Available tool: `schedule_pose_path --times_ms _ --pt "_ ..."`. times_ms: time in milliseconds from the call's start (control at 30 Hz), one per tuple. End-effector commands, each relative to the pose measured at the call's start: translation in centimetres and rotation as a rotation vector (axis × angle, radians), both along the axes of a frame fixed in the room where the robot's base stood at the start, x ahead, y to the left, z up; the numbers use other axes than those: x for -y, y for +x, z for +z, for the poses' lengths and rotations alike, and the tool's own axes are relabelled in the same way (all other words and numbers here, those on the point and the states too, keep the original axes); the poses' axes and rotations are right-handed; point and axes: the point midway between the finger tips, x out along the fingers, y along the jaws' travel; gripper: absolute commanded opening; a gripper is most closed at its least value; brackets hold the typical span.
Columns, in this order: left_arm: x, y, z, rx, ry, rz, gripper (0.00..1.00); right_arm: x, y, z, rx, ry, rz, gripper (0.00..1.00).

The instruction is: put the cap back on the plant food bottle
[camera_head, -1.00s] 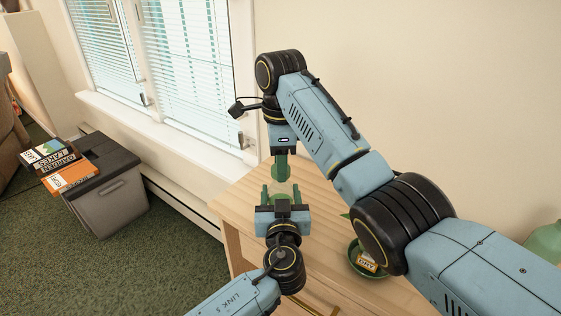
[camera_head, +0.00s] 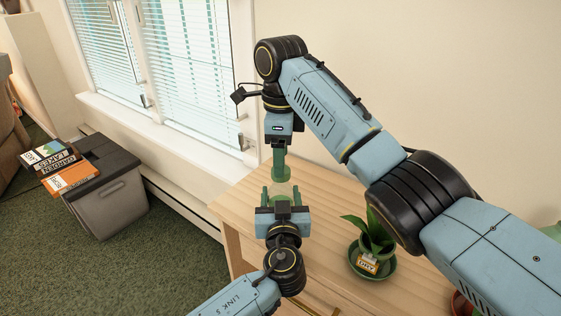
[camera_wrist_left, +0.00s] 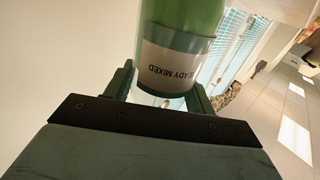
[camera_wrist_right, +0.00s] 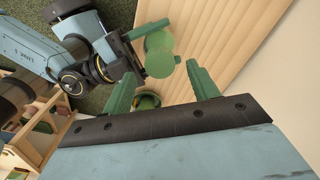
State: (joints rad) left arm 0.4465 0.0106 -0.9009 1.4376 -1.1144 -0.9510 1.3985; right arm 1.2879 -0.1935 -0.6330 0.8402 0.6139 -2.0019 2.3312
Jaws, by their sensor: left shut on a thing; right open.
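The plant food bottle (camera_wrist_left: 182,28), green with a white label band reading "READY MIXED", is between the fingers of my left gripper (camera_wrist_left: 158,88). In the head view, my left gripper (camera_head: 281,192) is shut on it above the wooden table. A round green top, which looks like the cap (camera_wrist_right: 160,65), shows over the bottle in the right wrist view. I cannot tell whether it is fully seated. My right gripper (camera_wrist_right: 162,88) is open, with nothing visibly held between its fingers. It is above the bottle in the head view (camera_head: 279,150).
A potted plant (camera_head: 366,243) stands in a green saucer on the wooden table (camera_head: 325,230), near my right arm. A grey storage box (camera_head: 110,200) with books on its lid stands on the carpet at left. A window and wall are behind.

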Motion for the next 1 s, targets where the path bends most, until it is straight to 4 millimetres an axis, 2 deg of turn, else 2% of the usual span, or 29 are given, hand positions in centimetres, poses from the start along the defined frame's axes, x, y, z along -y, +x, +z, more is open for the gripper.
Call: schedule_pose_path --times_ms 33,133,467,600,667,833,1000 --pt "-0.1 0.0 -0.1 -0.001 0.001 0.001 0.0 0.0 0.1 0.9 0.004 -0.001 0.0 0.59" --pt "-0.1 0.0 -0.1 -0.001 0.001 0.001 0.0 0.0 0.0 1.7 0.001 0.0 0.0 0.59" --pt "0.0 0.0 -0.1 -0.001 0.001 0.001 0.0 0.0 0.0 1.9 -0.001 0.001 0.0 0.59" --pt "0.0 0.0 -0.1 -0.001 0.001 0.001 0.0 -0.1 0.7 2.0 0.041 0.0 0.018 0.59" --pt "0.0 0.0 -0.1 -0.001 0.001 0.001 0.0 -0.1 1.8 2.2 0.096 -0.003 0.041 0.59" --pt "0.0 0.0 -0.1 -0.001 0.001 0.0 0.0 -0.2 6.9 3.9 0.383 -0.053 0.189 0.59" --pt "0.0 0.0 -0.1 -0.001 0.001 0.0 0.0 -0.3 12.7 8.2 0.739 -0.202 0.428 0.59"
